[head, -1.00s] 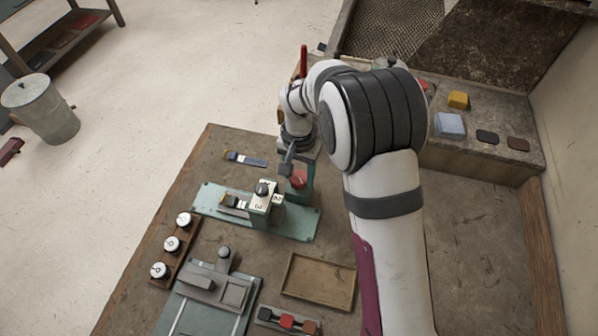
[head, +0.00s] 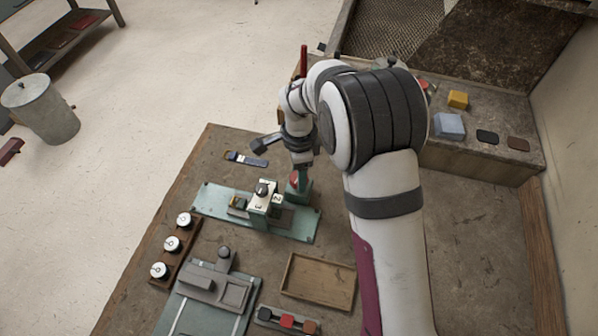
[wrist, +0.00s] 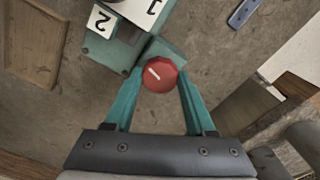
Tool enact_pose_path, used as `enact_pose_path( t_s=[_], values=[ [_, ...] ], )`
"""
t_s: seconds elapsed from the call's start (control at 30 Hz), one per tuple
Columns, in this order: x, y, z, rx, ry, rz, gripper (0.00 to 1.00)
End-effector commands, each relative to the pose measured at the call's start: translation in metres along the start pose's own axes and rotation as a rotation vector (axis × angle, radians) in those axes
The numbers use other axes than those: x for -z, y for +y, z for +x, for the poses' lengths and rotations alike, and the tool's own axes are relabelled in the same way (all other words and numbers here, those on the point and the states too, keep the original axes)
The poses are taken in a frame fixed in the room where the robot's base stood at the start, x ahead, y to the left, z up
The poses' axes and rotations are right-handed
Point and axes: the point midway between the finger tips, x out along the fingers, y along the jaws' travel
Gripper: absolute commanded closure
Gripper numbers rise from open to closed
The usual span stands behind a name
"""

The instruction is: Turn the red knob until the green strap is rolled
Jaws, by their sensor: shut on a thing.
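The red knob (wrist: 159,74) shows in the wrist view with a white mark on its face. It sits on the stitcher's teal block (wrist: 163,49). My gripper (wrist: 159,80) is shut on the knob, one teal finger on each side. In the head view the red knob (head: 294,181) is partly hidden by my gripper (head: 299,178), at the right of the stitcher's green base plate (head: 213,201). A white numbered block with a dark top knob (head: 263,199) stands beside it. I cannot make out a green strap.
A blue tool (head: 246,159) lies behind the stitcher. A wooden tray (head: 318,283) and a grey press (head: 219,284) stand in front. Bare tabletop lies around the stitcher's left back.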

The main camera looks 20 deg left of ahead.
Motion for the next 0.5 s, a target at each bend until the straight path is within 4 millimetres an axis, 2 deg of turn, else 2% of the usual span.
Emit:
enact_pose_path(
  t_s=[0.5],
  values=[
    [-0.0001, 0.0, -0.0004, 0.0, 0.0, 0.412, 1.0]
  ],
)
